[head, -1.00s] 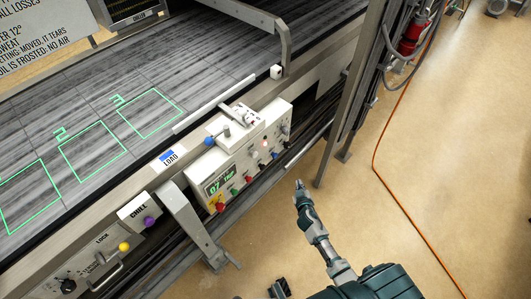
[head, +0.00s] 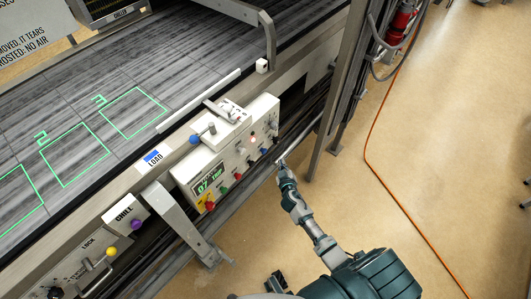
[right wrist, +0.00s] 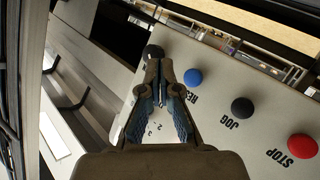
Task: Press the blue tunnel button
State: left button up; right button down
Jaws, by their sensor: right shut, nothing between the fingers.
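The blue button (head: 263,151) sits low on the right part of the white control panel (head: 183,176). In the right wrist view the blue button (right wrist: 193,78) is a round cap with a partly hidden label starting "RE". My right gripper (head: 282,164) is shut and empty, in front of the panel, just below and right of the blue button in the head view. In the right wrist view its closed fingertips (right wrist: 160,98) appear left of the blue button and cover part of the label; contact is not visible. A dark piece at the head view's bottom edge may be my left gripper.
Beside the blue button are the black JOG button (right wrist: 242,107) and red STOP button (right wrist: 302,146). A black knob (right wrist: 153,52) lies on the other side. A blue-ball lever (head: 195,139) is on the panel top. A grey post (head: 335,110) stands to the right.

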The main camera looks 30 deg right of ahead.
aim_at(264, 151)
pick_arm(q)
jog(key=shift+w+d+r+b, duration=0.15)
jog(key=shift+r+b, duration=0.2)
jog(key=shift+r, duration=0.75)
jog(key=shift+w+a+r+b, duration=0.1)
jog(key=shift+r+b, duration=0.25)
jog(key=shift+r, duration=0.75)
pick_arm(e)
jog(key=shift+w+a, duration=0.35)
jog(key=shift+w, duration=0.5)
jog(key=shift+w+a, duration=0.35)
jog(key=shift+w, duration=0.5)
jog(key=shift+w+a, duration=0.35)
jog(key=shift+w, duration=0.5)
pick_arm(q)
jog(key=shift+a+f, duration=0.1)
jog(key=shift+a, duration=0.2)
pick_arm(e)
jog(key=shift+a+r, duration=0.1)
jog(key=shift+a, duration=0.3)
pick_arm(q)
jog(key=shift+d, duration=0.25)
pick_arm(e)
jog(key=shift+d, duration=0.3)
